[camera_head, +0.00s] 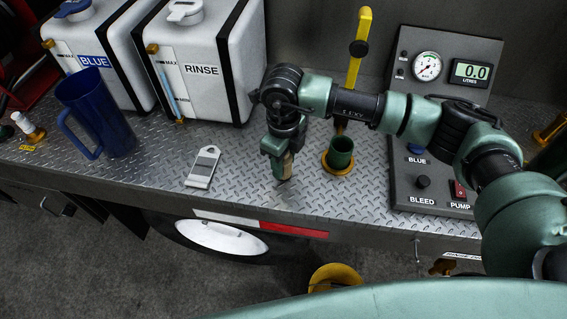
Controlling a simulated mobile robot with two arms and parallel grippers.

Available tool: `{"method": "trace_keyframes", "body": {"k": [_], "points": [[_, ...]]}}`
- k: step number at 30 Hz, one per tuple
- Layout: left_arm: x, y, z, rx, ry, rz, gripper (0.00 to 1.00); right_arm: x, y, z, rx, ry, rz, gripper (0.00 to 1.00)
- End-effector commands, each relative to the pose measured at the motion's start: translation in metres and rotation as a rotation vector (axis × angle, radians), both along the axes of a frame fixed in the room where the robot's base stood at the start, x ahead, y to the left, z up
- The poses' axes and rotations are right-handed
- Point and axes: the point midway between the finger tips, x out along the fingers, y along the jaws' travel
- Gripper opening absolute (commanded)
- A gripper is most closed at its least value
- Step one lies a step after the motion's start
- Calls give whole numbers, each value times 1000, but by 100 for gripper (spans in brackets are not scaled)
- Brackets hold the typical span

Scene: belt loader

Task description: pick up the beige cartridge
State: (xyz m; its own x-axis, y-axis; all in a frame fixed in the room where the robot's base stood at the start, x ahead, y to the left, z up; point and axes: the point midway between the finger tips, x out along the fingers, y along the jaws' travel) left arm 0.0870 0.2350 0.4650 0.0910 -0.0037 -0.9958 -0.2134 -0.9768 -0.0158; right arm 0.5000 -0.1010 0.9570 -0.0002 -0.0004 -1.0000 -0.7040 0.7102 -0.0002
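My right gripper (283,168) points down just above the diamond-plate deck, left of the green cup. A small beige piece, likely the beige cartridge (287,163), shows at its fingers, mostly hidden by the gripper. I cannot tell whether the fingers are closed on it or only around it, or whether it touches the deck. My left gripper is not in view.
A grey-white slotted tool (203,167) and blue jug (96,115) are left. White RINSE (204,70) and BLUE tanks stand behind; a control panel (431,125) is right.

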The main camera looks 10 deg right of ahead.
Motion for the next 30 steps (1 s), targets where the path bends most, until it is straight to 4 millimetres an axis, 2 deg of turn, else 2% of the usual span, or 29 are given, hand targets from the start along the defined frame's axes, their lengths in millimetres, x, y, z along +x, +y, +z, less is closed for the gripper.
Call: {"method": "trace_keyframes", "body": {"k": [10, 16, 23, 30], "points": [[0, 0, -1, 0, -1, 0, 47, 0, 0, 2, 1, -1, 0, 0], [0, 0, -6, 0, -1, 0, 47, 1, 1, 15, 1, -3, 0, 0], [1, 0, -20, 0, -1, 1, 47, 1, 1, 60, 3, -7, 2, 0], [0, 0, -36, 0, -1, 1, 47, 1, 1, 123, 2, -6, 0, 0]]}}
